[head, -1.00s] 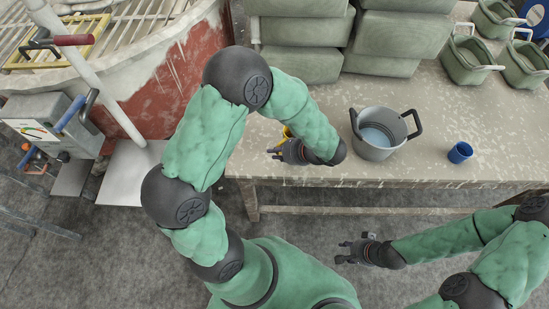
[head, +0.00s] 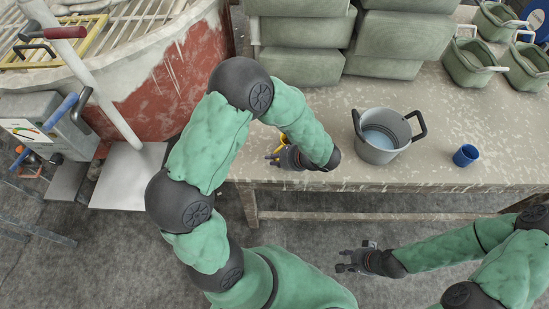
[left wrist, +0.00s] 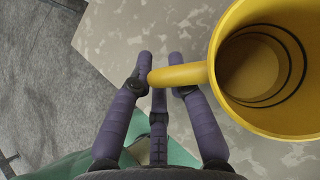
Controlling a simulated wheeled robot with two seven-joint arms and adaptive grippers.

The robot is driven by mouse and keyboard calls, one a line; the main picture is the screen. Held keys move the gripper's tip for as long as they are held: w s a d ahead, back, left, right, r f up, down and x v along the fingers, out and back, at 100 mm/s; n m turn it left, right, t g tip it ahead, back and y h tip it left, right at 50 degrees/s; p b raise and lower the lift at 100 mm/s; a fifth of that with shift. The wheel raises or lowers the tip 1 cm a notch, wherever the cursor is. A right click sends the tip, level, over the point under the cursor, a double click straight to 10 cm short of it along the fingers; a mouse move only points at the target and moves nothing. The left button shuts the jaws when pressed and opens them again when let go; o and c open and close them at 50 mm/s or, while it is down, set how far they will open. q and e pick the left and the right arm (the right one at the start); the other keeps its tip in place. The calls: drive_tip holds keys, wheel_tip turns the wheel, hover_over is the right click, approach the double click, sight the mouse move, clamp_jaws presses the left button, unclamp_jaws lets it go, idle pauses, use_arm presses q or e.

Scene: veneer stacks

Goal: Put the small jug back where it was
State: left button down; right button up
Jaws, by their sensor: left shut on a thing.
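A small yellow jug (head: 284,138) is at the left end of the table, mostly hidden behind my left arm in the head view. In the left wrist view the yellow jug (left wrist: 226,75) is large at the right, its empty inside showing. My left gripper (head: 272,159) is shut on the jug's handle, which lies between the dark fingers (left wrist: 158,78) in the wrist view. Whether the jug's base touches the table cannot be told. My right gripper (head: 341,261) is open and empty, in front of the table and away from it.
A grey two-handled pot (head: 377,152) holding bluish liquid stands right of the left gripper, on the table (head: 330,95). A blue cup (head: 466,155) stands further right. Green bins (head: 390,35) are stacked behind, with smaller handled ones (head: 470,65) at the back right. A red-and-white vat (head: 160,90) is at left.

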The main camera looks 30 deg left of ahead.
use_arm(q)
drive_tip(key=c, duration=1.2)
unclamp_jaws()
